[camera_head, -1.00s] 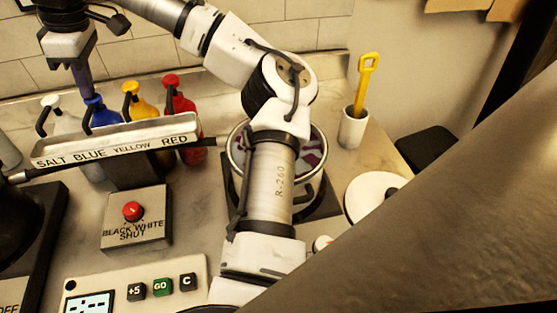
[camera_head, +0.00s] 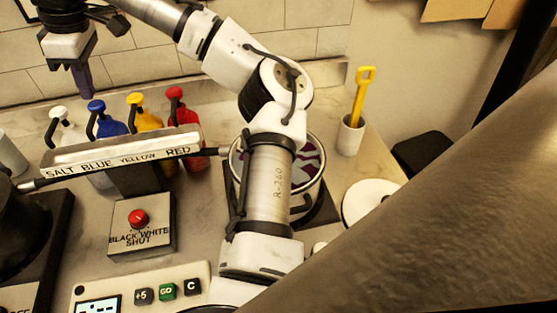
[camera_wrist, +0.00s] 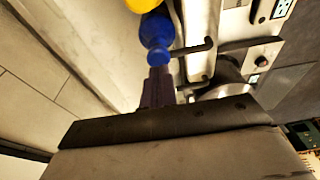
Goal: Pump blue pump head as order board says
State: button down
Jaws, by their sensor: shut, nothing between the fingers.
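The blue pump head (camera_head: 96,105) tops the blue bottle (camera_head: 110,127), second from the left in the row behind the labelled tray. My gripper (camera_head: 87,97) points down with its fingers shut and empty, its tips right by the blue pump head. In the wrist view the shut fingers (camera_wrist: 157,88) end close to the blue pump head (camera_wrist: 155,35); whether they touch cannot be told. I cannot make out any order board text in these views.
White (camera_head: 58,113), yellow (camera_head: 136,99) and red (camera_head: 175,93) pump heads stand alongside. In front are the long tray (camera_head: 120,158) marked SALT BLUE YELLOW RED, a red-button box (camera_head: 140,238) and a keypad panel (camera_head: 215,290). A pot (camera_head: 314,185) stands behind my arm.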

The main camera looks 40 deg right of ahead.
dwell(0.4)
notch_tip(320, 180, up, 6)
jog(key=p, duration=0.6)
dwell(0.5)
